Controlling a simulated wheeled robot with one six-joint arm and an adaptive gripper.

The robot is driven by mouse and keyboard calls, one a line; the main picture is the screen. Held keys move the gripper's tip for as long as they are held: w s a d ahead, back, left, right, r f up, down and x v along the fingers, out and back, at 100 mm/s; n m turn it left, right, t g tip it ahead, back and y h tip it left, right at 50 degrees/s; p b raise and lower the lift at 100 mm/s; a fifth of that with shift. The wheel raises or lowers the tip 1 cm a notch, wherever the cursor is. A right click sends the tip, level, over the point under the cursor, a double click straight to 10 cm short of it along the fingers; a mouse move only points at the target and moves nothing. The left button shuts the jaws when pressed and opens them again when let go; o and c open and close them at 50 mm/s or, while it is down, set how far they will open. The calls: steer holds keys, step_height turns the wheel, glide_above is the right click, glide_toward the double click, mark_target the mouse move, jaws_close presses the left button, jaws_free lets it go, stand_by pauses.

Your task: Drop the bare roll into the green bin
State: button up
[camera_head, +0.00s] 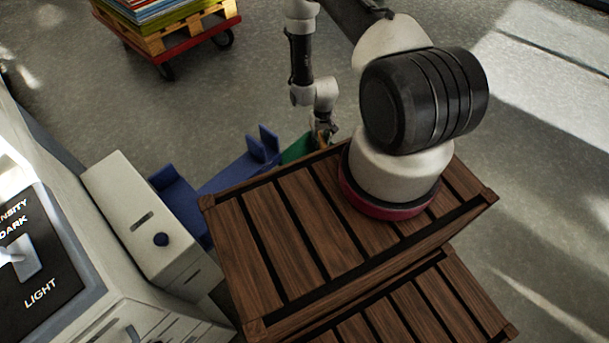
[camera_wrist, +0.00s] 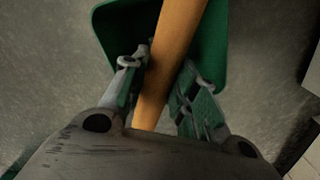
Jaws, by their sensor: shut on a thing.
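The bare roll (camera_wrist: 173,60) is a plain brown tube in the wrist view, running from the top edge down between my fingers. My gripper (camera_wrist: 168,82) is shut on it. The green bin (camera_wrist: 108,28) lies beyond and below the roll in the wrist view, with its rim and inner wall showing around it. In the head view my gripper (camera_head: 324,133) is small, beyond the wooden crate, and the green bin (camera_head: 298,148) shows just left of it, partly hidden by the crate. I cannot make out the roll in the head view.
The slatted wooden crate (camera_head: 268,243) and my arm's base fill the near middle. Blue bins (camera_head: 222,180) stand left of the green one. A white cabinet (camera_head: 125,195) and machine are at left. A red cart (camera_head: 195,28) with a pallet stands at the back. Grey floor lies open beyond.

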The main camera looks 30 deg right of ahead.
steer(key=shift+w, duration=0.6)
steer(key=shift+w+f, duration=0.15)
steer(key=shift+f, duration=0.1)
step_height(320, 180, down, 6)
steer(key=shift+r, duration=0.25)
steer(key=o, duration=1.1)
steer(key=shift+r, duration=0.15)
step_height(320, 180, up, 12)
steer(key=shift+f, duration=0.15)
